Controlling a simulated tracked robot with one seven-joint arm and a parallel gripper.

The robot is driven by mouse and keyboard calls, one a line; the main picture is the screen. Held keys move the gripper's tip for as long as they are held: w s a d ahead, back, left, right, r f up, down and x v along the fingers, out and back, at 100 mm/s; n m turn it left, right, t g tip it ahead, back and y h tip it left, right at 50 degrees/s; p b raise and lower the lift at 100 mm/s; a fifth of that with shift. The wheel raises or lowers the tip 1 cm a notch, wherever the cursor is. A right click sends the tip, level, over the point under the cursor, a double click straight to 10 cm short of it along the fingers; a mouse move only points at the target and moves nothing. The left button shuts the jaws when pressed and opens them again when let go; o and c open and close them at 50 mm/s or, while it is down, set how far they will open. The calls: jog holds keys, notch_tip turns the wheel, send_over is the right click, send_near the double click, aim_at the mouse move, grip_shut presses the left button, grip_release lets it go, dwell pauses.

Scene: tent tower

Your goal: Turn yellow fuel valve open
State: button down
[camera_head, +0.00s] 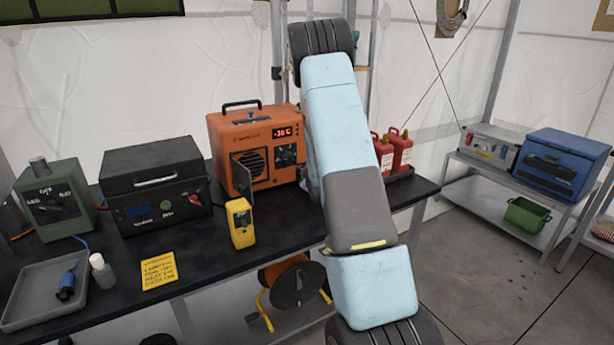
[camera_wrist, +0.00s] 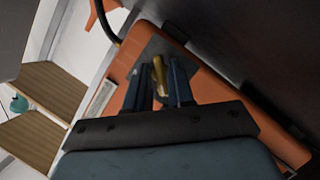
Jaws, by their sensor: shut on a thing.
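The yellow fuel valve (camera_wrist: 160,75) shows in the wrist view as a small brass-yellow handle on a grey plate on the side of the orange heater (camera_wrist: 225,92). My gripper (camera_wrist: 161,84) has its two dark fingers on either side of the handle and is shut on it. In the head view the orange heater (camera_head: 222,135) stands on the black table, its display lit in red. My arm covers its right side there, so the valve and my gripper are hidden in that view. The valve's exact turn angle is hard to tell.
On the table (camera_head: 115,307) stand a yellow device (camera_head: 240,224), a black case (camera_head: 155,187), a green box (camera_head: 52,200) and a grey tray (camera_head: 30,303). Red canisters (camera_head: 401,150) stand just right of my arm.

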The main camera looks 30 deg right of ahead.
jog(key=shift+a+f, duration=0.1)
jog(key=m+y, duration=0.1)
jog(key=m, duration=0.1)
jog(key=shift+m+y, duration=0.4)
jog(key=m+y, duration=0.2)
jog(key=m, duration=0.1)
jog(key=shift+d+m+g+y, duration=0.3)
jog(key=shift+g+y, duration=0.1)
jog(key=m+y, duration=0.2)
jog(key=m, duration=0.1)
jog(key=shift+d, duration=0.1)
jog(key=shift+m+t+y, duration=0.3)
jog(key=shift+m+y, duration=0.6)
jog(key=shift+m, duration=0.5)
jog(key=c, duration=1.2)
grip_release()
